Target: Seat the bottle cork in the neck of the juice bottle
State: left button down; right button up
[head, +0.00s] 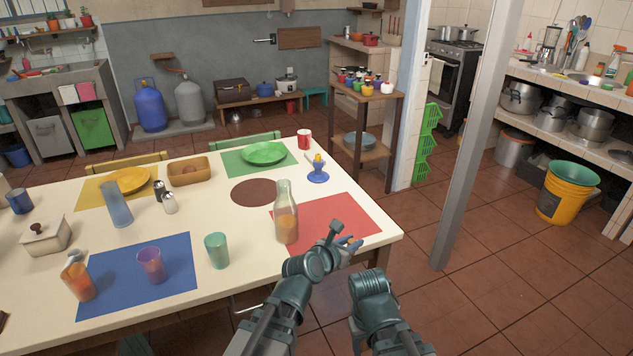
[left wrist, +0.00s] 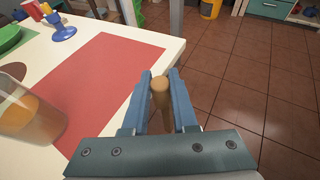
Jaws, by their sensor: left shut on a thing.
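The juice bottle (head: 286,228) is clear glass with orange juice in its lower part. It stands upright on the white table at the left edge of the red mat, its neck (head: 283,186) open. In the left wrist view the bottle (left wrist: 30,118) is at the left edge, only partly in frame. My left gripper (head: 349,243) is to the right of the bottle, by the table's right edge. My right gripper does not show.
The red mat (head: 335,222) lies right of the bottle. A green cup (head: 217,250) stands left of it, and a brown round mat (head: 257,192) lies behind. A blue egg cup (head: 318,173) and red mug (head: 305,139) stand farther back. Tiled floor (head: 500,290) is beyond the table's right edge.

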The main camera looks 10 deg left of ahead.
aim_at(284, 188)
jog(key=z, duration=1.1)
jog(key=k+j+z, duration=0.1)
jog(key=k+j, duration=0.65)
